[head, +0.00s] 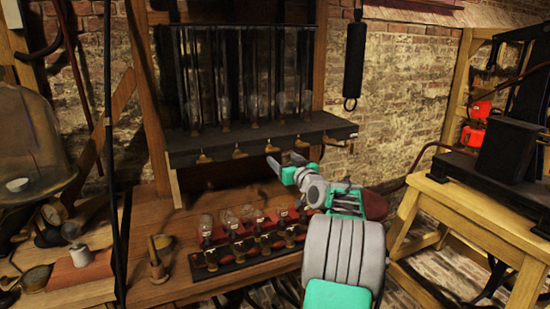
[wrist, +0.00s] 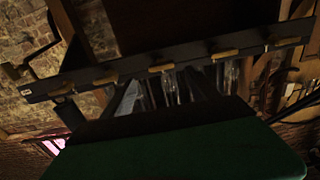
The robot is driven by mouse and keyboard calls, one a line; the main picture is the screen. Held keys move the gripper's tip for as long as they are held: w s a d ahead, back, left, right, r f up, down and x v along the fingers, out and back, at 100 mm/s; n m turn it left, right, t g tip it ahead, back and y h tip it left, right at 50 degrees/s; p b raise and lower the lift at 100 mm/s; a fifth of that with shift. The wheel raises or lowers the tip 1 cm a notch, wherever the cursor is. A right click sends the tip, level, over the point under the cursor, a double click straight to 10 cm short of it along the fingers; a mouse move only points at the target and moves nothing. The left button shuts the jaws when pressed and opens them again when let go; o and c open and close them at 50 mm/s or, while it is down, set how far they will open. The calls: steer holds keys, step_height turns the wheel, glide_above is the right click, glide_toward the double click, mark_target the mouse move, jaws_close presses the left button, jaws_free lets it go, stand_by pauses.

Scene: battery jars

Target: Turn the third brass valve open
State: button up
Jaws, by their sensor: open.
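A row of brass valves hangs along the front lower edge of the dark shelf (head: 262,137). The third valve from the left (head: 271,147) is in the middle of the row. In the wrist view the middle brass handle (wrist: 161,68) lies roughly level along the shelf edge, with the others on both sides of it. My gripper (head: 283,161) is open and empty, just below and in front of the third and fourth valves. It appears apart from them, though the depth gap is hard to judge. A dark green block fills the bottom of the wrist view; my fingertips are not clear there.
Glass jars (head: 251,106) stand on the shelf. Below, a rack of small bulbs (head: 248,258) sits on the wooden bench (head: 150,290). A glass dome (head: 30,140) is at left, a wooden table (head: 480,220) at right. A black cylinder (head: 354,62) hangs right of the shelf.

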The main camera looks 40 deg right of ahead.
mark_target(274, 151)
steer(key=p+x, duration=0.1)
steer(key=x, duration=0.6)
steer(key=shift+w+p, duration=0.25)
steer(key=shift+p, duration=0.1)
steer(key=shift+c, duration=0.3)
steer(key=c, duration=1.3)
